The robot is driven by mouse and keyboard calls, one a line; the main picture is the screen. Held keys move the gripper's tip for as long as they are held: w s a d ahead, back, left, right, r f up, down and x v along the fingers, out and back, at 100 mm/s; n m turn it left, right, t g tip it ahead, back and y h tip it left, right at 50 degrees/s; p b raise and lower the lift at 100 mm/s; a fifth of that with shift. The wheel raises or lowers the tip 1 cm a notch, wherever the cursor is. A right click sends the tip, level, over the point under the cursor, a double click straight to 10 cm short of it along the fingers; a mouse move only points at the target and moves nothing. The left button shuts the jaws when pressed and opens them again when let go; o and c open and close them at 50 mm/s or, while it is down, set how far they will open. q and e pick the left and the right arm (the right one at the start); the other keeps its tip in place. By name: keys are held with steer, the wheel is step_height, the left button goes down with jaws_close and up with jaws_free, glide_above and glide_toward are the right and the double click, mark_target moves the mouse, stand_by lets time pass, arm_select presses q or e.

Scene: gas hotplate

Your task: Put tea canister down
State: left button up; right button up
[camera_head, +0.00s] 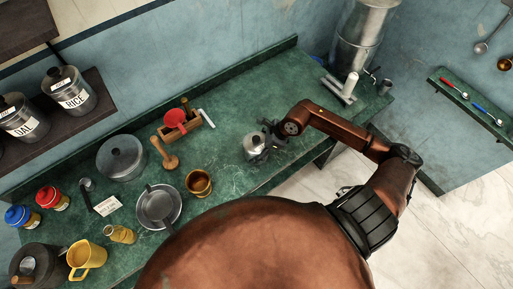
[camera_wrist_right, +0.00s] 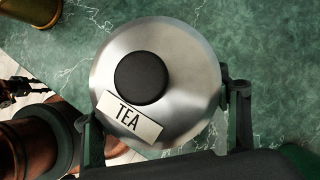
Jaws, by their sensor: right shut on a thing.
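The tea canister (camera_head: 254,145) is a small silver tin at the middle of the green counter (camera_head: 240,100). In the right wrist view the canister (camera_wrist_right: 190,70) shows its round metal lid, black knob and a "TEA" label. My right gripper (camera_head: 270,145) is shut on the canister, with a finger on either side of it in the right wrist view (camera_wrist_right: 165,125). The canister looks upright, at or just above the counter; I cannot tell if it touches.
A grey pan (camera_head: 158,207) and a lidded pot (camera_head: 121,158) lie further left. The counter right of the canister is mostly clear.

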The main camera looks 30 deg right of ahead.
steer(key=shift+r, duration=0.1)
steer(key=o, duration=1.4)
steer(key=shift+o, duration=0.2)
steer(key=v, duration=1.2)
